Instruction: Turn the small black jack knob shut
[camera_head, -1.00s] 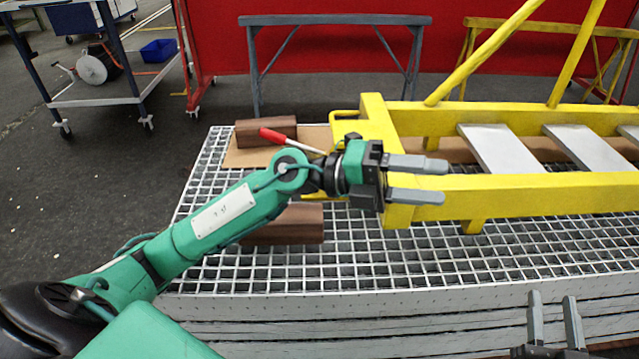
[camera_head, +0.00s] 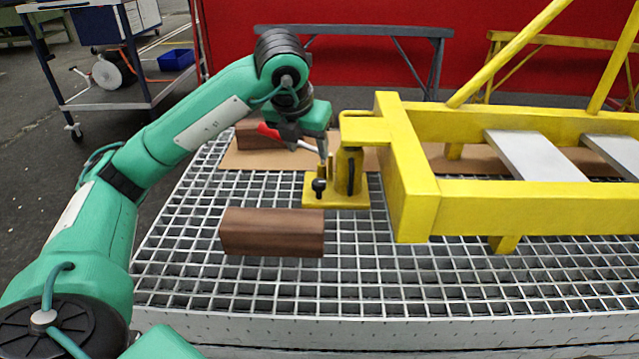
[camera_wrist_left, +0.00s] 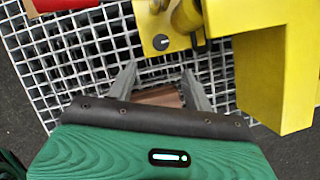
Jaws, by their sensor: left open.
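The yellow jack (camera_head: 349,175) stands on the grating at the end of the yellow boom frame. Its small black knob (camera_head: 319,186) sits low on the jack's left front. In the left wrist view a dark round knob (camera_wrist_left: 160,42) with a light mark shows on the yellow jack base. My left gripper (camera_head: 322,152) points down just above the knob in the head view. In the left wrist view its fingers (camera_wrist_left: 158,70) are apart and empty, with the knob just beyond their tips. No contact is visible. My right gripper is out of view.
The yellow boom frame (camera_head: 415,195) is close on the right. A red-handled lever (camera_head: 268,131) is beside the left gripper. A brown block (camera_head: 272,232) lies in front on the grating (camera_head: 200,280), and another (camera_head: 250,138) lies behind. The front grating is mostly clear.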

